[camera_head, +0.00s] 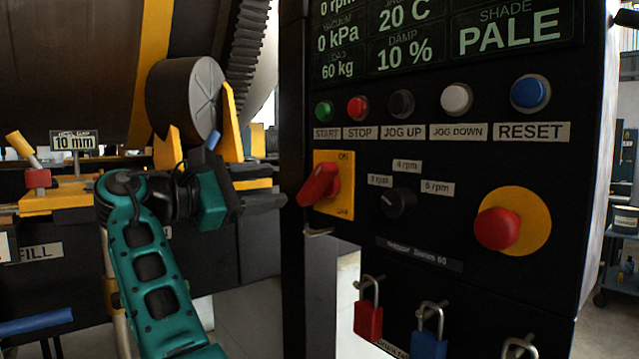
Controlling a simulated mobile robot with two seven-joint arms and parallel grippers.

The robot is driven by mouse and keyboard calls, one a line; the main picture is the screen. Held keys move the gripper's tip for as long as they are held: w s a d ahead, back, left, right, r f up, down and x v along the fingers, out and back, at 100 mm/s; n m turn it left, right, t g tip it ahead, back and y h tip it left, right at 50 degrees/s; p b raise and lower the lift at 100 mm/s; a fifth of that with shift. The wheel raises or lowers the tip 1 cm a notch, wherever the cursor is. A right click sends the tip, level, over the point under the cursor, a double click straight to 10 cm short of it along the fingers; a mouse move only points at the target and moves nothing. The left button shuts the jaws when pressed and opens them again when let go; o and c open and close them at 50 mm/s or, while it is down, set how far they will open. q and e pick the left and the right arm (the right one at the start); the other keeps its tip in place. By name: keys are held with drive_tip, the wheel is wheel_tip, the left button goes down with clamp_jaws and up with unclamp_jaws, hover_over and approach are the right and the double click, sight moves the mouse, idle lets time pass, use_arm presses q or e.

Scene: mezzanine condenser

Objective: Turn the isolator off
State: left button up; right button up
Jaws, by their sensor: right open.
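The isolator is a red rotary handle (319,185) on a yellow plate (341,202) at the left edge of the black control panel. The plate reads ON at its top; lettering at its bottom is too small to read surely. The handle sits at a slant, its lower end towards the left. My right gripper (272,193), on a teal arm, is open and empty. Its dark fingers point right at the handle, just left of it, with a small gap in the picture. My left gripper is out of view.
The panel (470,200) carries several push buttons, a black speed knob (398,202) and a red emergency stop (497,228). Red (368,319) and blue (428,344) padlocks hang below. A grey roller (186,97) and dark drum stand behind my arm.

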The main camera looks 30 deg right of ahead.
sight(311, 182)
drive_tip(key=d, duration=1)
drive_tip(key=shift+w+d, duration=0.3)
drive_tip(key=shift+w, duration=0.1)
clamp_jaws()
